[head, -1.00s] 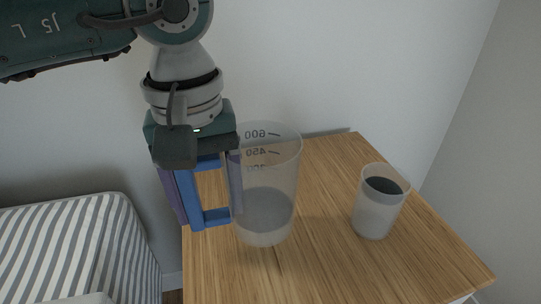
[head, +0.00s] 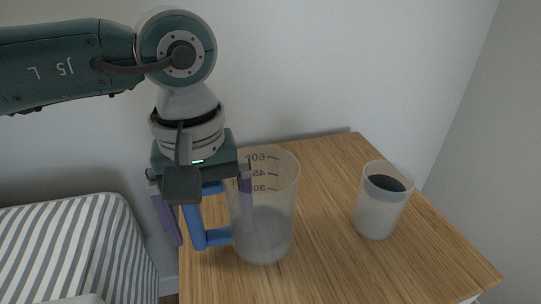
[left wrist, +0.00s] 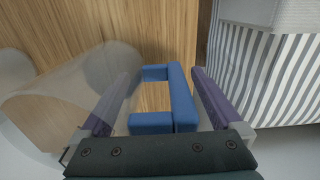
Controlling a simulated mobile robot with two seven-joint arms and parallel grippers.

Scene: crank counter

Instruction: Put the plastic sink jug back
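The plastic jug (head: 265,220) is clear, with dark volume marks and a blue handle (head: 195,222). It stands upright on the wooden top (head: 325,200) near its left edge. My left gripper (head: 212,230) reaches down at the handle with its purple fingers spread. In the left wrist view, the blue handle (left wrist: 183,95) lies between the open fingers (left wrist: 165,78), with a gap to the right finger. The left finger overlaps the clear jug wall (left wrist: 65,85); whether it touches is unclear. My right gripper is not in view.
A translucent cup (head: 380,205) with dark contents stands to the right of the jug. A bed with a striped cover (head: 75,240) is at the left, beside the wooden top. A wall is close behind. The wood between jug and cup is clear.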

